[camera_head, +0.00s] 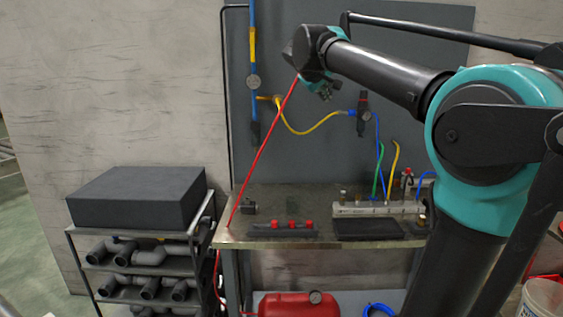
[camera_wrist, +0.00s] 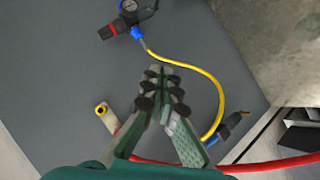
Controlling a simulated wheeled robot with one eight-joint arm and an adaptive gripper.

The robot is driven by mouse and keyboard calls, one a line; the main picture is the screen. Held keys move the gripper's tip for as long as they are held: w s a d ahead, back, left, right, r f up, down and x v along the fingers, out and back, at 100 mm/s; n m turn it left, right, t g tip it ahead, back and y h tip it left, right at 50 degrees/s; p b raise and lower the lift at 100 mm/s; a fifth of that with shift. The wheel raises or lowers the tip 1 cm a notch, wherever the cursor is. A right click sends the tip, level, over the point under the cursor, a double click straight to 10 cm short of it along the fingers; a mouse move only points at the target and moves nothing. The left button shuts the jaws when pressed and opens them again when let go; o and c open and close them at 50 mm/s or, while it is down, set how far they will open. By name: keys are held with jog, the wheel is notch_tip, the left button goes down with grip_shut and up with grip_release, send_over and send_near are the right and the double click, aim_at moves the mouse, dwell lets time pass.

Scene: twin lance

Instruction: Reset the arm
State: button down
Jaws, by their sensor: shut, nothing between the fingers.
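My gripper (camera_head: 325,91) is raised in front of the grey back panel, above the workbench. In the wrist view its green and grey fingers (camera_wrist: 163,76) are closed together, with nothing seen between the tips. A red hose (camera_head: 264,137) runs in a taut slanting line from near my wrist down to the bench's left edge. In the wrist view the red hose (camera_wrist: 245,166) passes at the base of the fingers. A brass fitting with a red part (camera_wrist: 103,112) shows left of the fingers; whether it joins the hose is hidden.
The workbench (camera_head: 229,237) carries a rack with red caps (camera_head: 292,226), a valve block and a black tray. A yellow hose (camera_head: 313,130) and a regulator (camera_head: 363,113) are on the panel. A shelf with a black box (camera_head: 137,196) stands left; a red tank (camera_head: 298,304) is below.

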jog(key=s+d+f+m+g+y, duration=0.15)
jog(key=s+f, duration=0.25)
jog(key=f, duration=0.5)
jog(key=s+d+f+m+g, duration=0.1)
jog(key=s+d+f, duration=0.25)
jog(key=f, duration=0.65)
jog(key=s+d+f+m+g, duration=0.1)
jog(key=s+f, duration=0.3)
jog(key=f, duration=0.5)
jog(key=s+a+f+m+g+y, duration=0.1)
jog(key=s+f+m+g+y, duration=0.1)
jog(key=s+f, duration=2)
jog(key=shift+f+g+y, duration=0.45)
jog(key=shift+f+y, duration=0.15)
jog(key=shift+y, duration=0.35)
jog(key=shift+a, duration=0.1)
